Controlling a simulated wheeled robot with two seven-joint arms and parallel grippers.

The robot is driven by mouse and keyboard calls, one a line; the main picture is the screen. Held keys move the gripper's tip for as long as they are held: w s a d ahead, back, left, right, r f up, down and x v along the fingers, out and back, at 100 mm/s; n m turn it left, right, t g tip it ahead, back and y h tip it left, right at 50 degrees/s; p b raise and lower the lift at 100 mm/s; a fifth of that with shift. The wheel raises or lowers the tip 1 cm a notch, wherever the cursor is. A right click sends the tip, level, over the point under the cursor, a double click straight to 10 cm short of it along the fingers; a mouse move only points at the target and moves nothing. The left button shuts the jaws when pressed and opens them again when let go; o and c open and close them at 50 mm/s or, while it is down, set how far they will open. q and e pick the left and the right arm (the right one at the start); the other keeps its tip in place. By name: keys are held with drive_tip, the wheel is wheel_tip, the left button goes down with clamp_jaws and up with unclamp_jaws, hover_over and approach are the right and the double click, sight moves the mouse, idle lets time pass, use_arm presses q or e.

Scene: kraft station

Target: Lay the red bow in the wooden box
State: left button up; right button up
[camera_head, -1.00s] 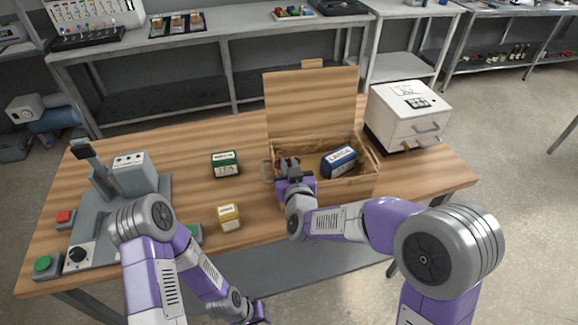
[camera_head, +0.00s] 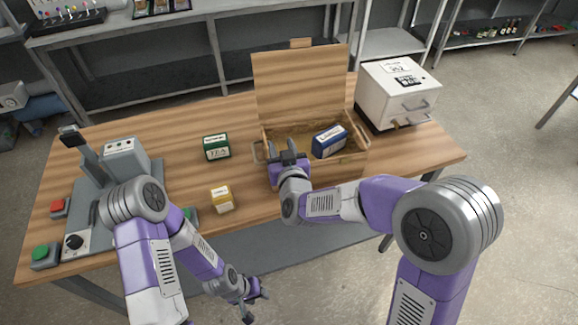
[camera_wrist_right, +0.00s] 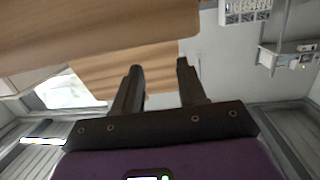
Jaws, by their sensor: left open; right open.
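The wooden box (camera_head: 340,174) stands on the right half of the table with its lid (camera_head: 300,88) raised. A blue package (camera_head: 330,141) lies in its right part. My right gripper (camera_head: 288,147) is at the box's left front, over or just inside its near wall; I cannot tell which. It is open, and nothing shows between its fingers (camera_wrist_right: 160,85) in the right wrist view. The red bow cannot be made out in either view; the gripper and arm hide part of the box's left inside. My left gripper (camera_head: 250,298) is open, low in front of the table.
A green package (camera_head: 216,147) and a yellow package (camera_head: 222,199) stand left of the box. A grey device with a lever (camera_head: 125,160) and buttons fills the table's left end.

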drive_tip(key=v, duration=1)
drive_tip(key=shift+p, duration=0.3)
drive_tip(key=shift+s, duration=0.15)
wheel_tip(320, 180, up, 11)
drive_tip(key=p, duration=0.9)
drive_tip(key=shift+f, duration=0.1)
drive_tip(key=s+d+f+m+g, duration=0.1)
drive_tip(key=d+f+g, duration=0.25)
drive_tip(key=f, duration=0.85)
drive_tip(key=d+f+m+g, duration=0.15)
drive_tip(key=f+g, duration=0.25)
drive_tip(key=f, duration=0.9)
drive_tip(key=s+d+f+m+g+b, duration=0.1)
drive_tip(key=s+d+f+m+g, duration=0.2)
drive_tip(key=s+f+g, duration=0.5)
drive_tip(key=s+d+f, duration=0.1)
drive_tip(key=s+f, duration=0.7)
drive_tip(key=shift+f+y, duration=0.3)
drive_tip(key=shift+f, duration=0.1)
